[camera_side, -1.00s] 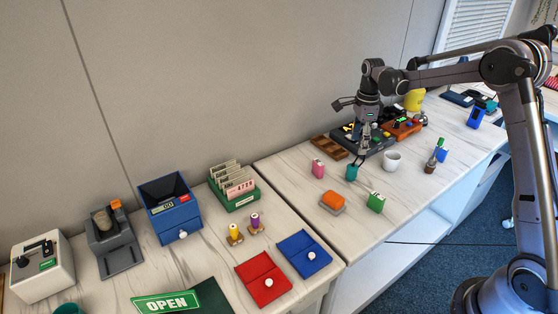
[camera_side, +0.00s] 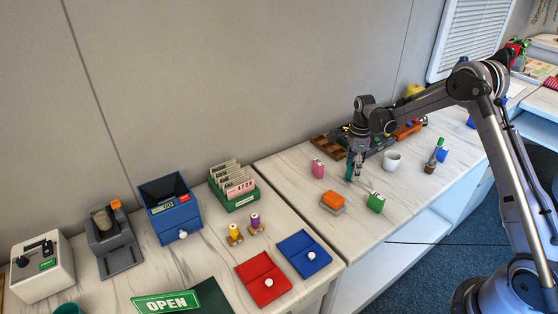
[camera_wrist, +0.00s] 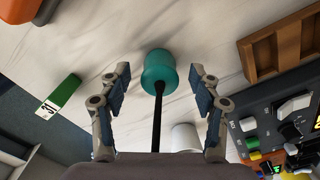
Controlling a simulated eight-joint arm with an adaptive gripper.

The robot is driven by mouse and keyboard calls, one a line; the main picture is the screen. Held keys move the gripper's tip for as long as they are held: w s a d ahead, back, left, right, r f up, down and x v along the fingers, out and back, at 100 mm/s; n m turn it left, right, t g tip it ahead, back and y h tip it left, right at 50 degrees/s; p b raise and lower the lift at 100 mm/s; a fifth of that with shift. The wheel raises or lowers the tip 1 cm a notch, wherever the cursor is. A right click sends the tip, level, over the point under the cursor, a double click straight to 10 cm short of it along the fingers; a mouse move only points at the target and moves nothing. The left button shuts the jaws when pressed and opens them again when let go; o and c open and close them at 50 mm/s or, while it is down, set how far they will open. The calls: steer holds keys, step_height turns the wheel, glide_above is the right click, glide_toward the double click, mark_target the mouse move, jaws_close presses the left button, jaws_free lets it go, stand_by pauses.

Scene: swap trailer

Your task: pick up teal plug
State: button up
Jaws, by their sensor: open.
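The teal plug (camera_wrist: 158,70) stands on the white marbled counter, between and just beyond my open fingers in the wrist view. A thin black stem or cord runs from it toward the bottom of that view. In the side view the teal plug (camera_side: 349,172) shows only partly, close beside my fingers. My gripper (camera_wrist: 161,85) is open with one finger on each side of the plug. In the side view my gripper (camera_side: 353,172) points down at the counter. I cannot tell whether a finger touches the plug.
A wooden tray (camera_side: 328,146) and a dark control panel (camera_side: 376,141) lie behind. Bare counter separates the nearby blocks.

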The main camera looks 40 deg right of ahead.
steer(key=shift+f, duration=0.25)
steer(key=c, duration=1.2)
steer(key=shift+c, duration=0.2)
